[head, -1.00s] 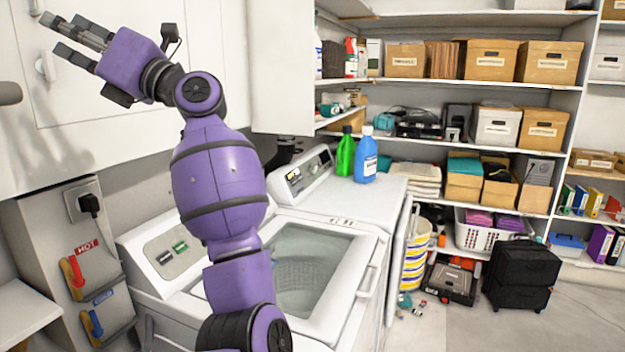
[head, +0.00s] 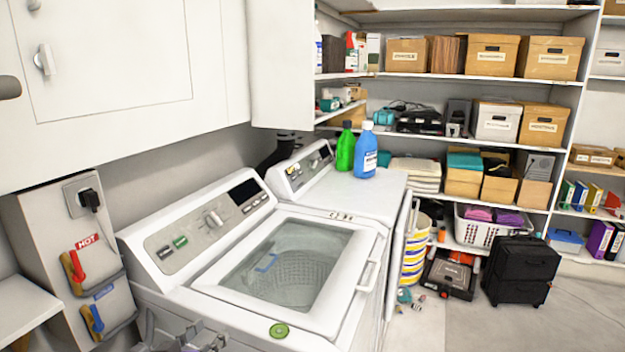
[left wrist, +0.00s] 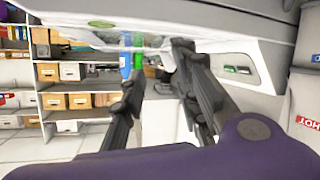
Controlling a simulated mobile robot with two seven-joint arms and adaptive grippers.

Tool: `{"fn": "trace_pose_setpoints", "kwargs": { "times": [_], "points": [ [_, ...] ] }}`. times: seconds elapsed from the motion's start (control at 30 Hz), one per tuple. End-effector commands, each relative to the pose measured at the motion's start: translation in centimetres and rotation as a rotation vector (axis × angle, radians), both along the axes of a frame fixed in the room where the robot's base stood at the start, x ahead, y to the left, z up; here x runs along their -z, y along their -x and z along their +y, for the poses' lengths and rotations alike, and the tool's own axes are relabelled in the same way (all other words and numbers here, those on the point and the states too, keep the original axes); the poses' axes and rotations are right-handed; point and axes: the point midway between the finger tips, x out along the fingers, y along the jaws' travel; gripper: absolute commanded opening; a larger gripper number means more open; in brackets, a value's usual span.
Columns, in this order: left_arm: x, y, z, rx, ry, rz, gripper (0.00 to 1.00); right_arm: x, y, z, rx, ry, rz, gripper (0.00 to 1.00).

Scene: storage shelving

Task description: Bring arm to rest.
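My left gripper (head: 203,340) shows only by its dark grey fingers at the bottom edge of the head view, low in front of the washer's front. The rest of my left arm is out of that view. In the left wrist view the fingers of my left gripper (left wrist: 160,75) stand apart, with nothing held between them. The purple housing of my arm fills the bottom of that view. My right gripper is in neither view.
The white washer (head: 205,292) with its clear lid stands close by the fingers. A green bottle (head: 345,147) and a blue bottle (head: 365,152) stand on the machine behind. A white wall cabinet (head: 115,62) overhangs at left.

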Motion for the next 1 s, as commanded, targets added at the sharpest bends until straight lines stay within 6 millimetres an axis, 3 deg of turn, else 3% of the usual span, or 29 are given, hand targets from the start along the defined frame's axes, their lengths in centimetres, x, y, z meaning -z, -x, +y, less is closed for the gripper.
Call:
{"fn": "trace_pose_setpoints", "kwargs": {
  "times": [0.03,0.1,0.23,0.4,0.6,0.8,1.0],
  "points": [
    [3.0,2.8,0.2,0.005,-0.040,0.096,0.29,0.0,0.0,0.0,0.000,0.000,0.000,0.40],
    [6.7,6.7,0.5,0.014,-0.094,0.230,0.29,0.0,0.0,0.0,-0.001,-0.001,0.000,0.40],
    [11.9,14.2,1.2,0.027,-0.180,0.462,0.29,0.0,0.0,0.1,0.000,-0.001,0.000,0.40],
    [15.3,21.8,1.9,0.038,-0.248,0.672,0.29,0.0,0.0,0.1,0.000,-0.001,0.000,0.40],
    [17.1,28.6,2.5,0.046,-0.295,0.851,0.29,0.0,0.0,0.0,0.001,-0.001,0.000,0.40],
    [18.0,34.4,3.0,0.052,-0.333,0.999,0.29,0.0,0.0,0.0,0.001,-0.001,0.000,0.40],
    [21.2,31.3,2.2,0.059,-0.319,0.877,0.29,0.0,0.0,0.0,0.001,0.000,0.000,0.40]
  ]
}}
